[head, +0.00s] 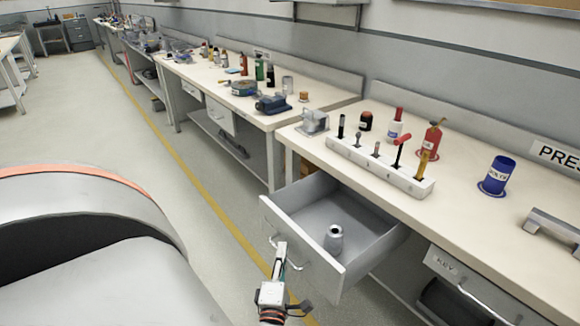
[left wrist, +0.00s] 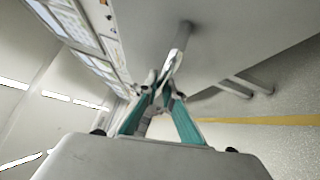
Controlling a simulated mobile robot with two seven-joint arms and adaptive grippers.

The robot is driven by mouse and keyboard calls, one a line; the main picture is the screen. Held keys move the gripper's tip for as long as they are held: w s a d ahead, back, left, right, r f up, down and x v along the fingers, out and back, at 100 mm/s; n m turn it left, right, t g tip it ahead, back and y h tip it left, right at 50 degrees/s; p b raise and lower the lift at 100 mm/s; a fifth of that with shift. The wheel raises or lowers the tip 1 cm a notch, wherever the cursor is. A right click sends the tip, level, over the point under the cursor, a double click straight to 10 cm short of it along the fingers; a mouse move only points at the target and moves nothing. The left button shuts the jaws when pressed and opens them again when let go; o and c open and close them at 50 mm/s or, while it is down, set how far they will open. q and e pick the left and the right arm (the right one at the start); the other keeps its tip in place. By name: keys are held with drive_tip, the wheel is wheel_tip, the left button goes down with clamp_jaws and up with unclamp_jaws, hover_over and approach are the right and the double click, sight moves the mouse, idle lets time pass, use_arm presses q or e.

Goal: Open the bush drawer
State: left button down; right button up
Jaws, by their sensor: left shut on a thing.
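The bush drawer (head: 318,262) stands pulled out from under the near bench, with its grey interior in view. A metal bush (head: 334,239) stands inside it, near the front panel. My left gripper (head: 281,251) is at the drawer's front and shut on its pale bar handle (head: 299,266). In the left wrist view the teal fingers of the left gripper (left wrist: 161,88) close on the handle bar (left wrist: 181,40), which sticks out from the grey front panel (left wrist: 235,35). The right gripper is not in view.
A drawer marked KEY (head: 450,268) is shut to the right. Floor with a yellow line (head: 190,165) is clear to the left.

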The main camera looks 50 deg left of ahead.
use_arm(q)
drive_tip(key=shift+s, duration=0.25)
drive_tip(key=c, duration=2.2)
unclamp_jaws()
drive_tip(key=shift+o, duration=0.2)
drive_tip(key=v, duration=1.2)
drive_tip(key=shift+d, duration=0.1)
